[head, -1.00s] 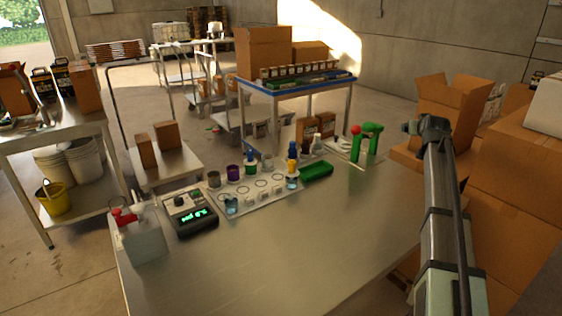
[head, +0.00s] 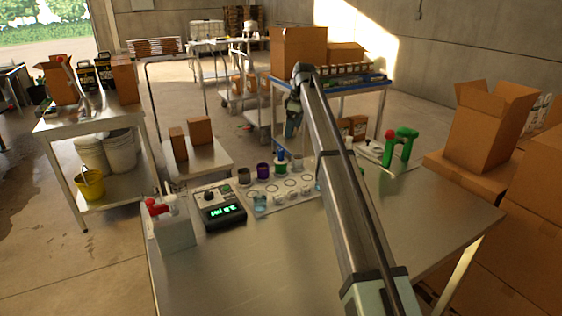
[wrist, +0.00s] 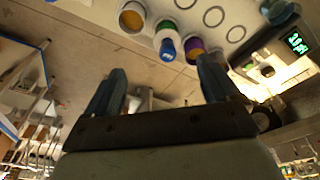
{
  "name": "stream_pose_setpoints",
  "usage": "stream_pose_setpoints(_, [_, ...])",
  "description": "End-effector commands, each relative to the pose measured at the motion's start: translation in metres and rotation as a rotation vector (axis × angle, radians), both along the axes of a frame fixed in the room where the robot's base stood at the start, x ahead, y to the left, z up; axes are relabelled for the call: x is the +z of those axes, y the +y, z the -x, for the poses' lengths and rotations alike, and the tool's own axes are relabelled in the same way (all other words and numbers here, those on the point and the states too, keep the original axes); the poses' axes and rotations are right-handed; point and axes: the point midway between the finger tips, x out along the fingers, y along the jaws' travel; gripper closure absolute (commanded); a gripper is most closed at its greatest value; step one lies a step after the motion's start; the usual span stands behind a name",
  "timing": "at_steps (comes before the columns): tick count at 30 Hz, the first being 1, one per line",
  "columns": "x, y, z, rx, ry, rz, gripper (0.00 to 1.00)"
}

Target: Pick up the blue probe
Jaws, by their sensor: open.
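A slim blue-topped piece (head: 281,156), which looks like the blue probe, stands upright in a green holder (head: 281,169) at the back of the steel table. It shows blue in the wrist view (wrist: 166,48), with the green holder (wrist: 167,27) around it. My gripper (head: 291,134) hangs above the back of the table, near the probe in the picture; the exact gap is unclear. In the wrist view my gripper (wrist: 163,67) is open, its fingers apart and empty. The probe appears beyond the fingertips, between the finger lines. My arm hides the right part of the rack.
Beside the holder stand a purple cup (head: 262,171) and a grey cup (head: 243,176). A green tool (head: 402,148) stands at the right. The table's front (head: 265,270) is clear.

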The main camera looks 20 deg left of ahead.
Motion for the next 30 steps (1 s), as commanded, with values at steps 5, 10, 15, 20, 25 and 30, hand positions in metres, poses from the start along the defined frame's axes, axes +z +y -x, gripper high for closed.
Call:
stream_pose_setpoints(5, [0.002,0.025,0.007,0.083,0.044,0.03,0.12])
stream_pose_setpoints(10, [-0.01,0.027,0.009,0.089,0.048,0.033,0.12])
stream_pose_setpoints(15, [-0.035,0.031,0.008,0.087,0.048,0.032,0.12])
stream_pose_setpoints(20, [-0.063,0.035,0.008,0.087,0.047,0.032,0.12])
stream_pose_setpoints(25, [-0.08,0.038,0.007,0.086,0.045,0.031,0.12])
stream_pose_setpoints(30, [-0.087,0.04,0.006,0.086,0.045,0.031,0.12])
